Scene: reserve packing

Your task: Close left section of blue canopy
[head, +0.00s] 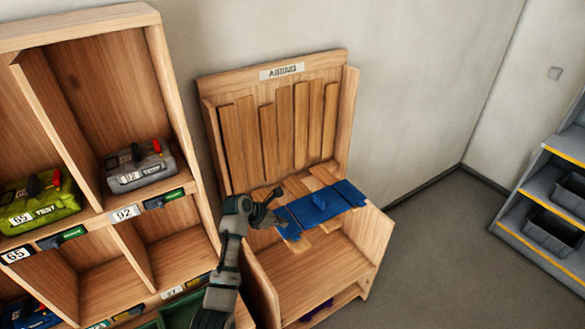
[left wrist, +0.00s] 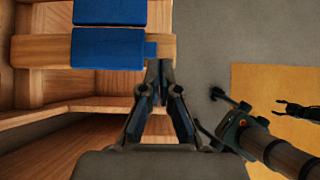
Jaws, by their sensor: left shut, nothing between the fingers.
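The blue canopy (head: 325,206) lies as several flat blue panels across wooden slats at the front of the wooden cabinet (head: 366,235). Its left part (head: 287,228) is beside my left gripper (head: 277,205), which partly covers that side. A dark two-pronged part (left wrist: 284,108), perhaps my right gripper, is too small to read.
A wooden rack (head: 155,70) with numbered compartments and test boxes stands close on the left. Upright slats line the cabinet's back. A grey shelf (head: 540,187) with dark bins stands at the far right. The floor (head: 440,255) between is clear.

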